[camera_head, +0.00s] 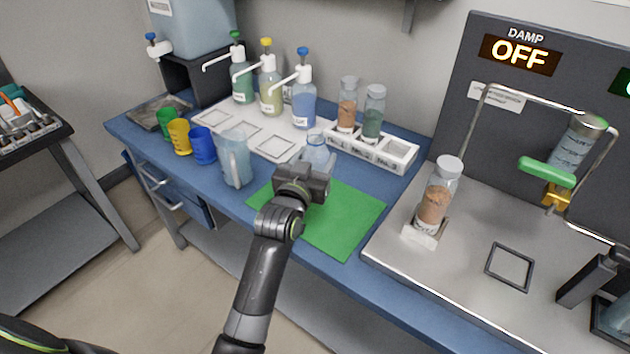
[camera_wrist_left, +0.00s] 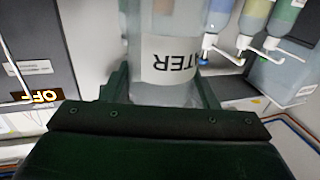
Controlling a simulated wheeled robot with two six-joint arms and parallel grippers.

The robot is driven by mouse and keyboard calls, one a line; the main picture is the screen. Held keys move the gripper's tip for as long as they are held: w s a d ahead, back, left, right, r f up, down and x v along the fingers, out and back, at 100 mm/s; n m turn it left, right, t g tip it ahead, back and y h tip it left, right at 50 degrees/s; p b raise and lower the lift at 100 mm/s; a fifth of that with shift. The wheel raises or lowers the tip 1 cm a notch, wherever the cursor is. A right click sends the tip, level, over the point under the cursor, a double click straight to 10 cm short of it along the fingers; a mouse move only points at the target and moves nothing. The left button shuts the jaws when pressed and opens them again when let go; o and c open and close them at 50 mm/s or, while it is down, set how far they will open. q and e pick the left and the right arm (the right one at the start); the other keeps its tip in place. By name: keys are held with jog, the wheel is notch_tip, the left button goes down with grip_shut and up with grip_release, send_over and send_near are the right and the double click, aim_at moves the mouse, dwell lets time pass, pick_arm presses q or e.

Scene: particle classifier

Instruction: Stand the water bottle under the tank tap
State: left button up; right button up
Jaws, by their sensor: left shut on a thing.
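The water bottle (camera_head: 318,149) is clear with a pale neck and shows just beyond my left gripper (camera_head: 310,175), above the far part of the green mat. In the left wrist view, the bottle (camera_wrist_left: 168,62) carries a white label with part of the word WATER, upside down. My left gripper is shut on it, one finger at each side. The bottle's lower part is hidden in the head view. The blue tank (camera_head: 192,28) stands at the back left on a black stand. Its tap (camera_head: 158,46), white with a blue knob, sticks out to the left. My right gripper is not in view.
A dark grey tray (camera_head: 158,112) lies below the tap. Green, yellow and blue cups (camera_head: 203,146) and a clear jug (camera_head: 235,160) stand near it. Several pump bottles (camera_head: 269,92) and a white rack (camera_head: 385,152) stand behind. The green mat (camera_head: 345,220) is otherwise bare.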

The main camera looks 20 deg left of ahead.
pick_arm(q)
jog(key=shift+f, duration=2.3)
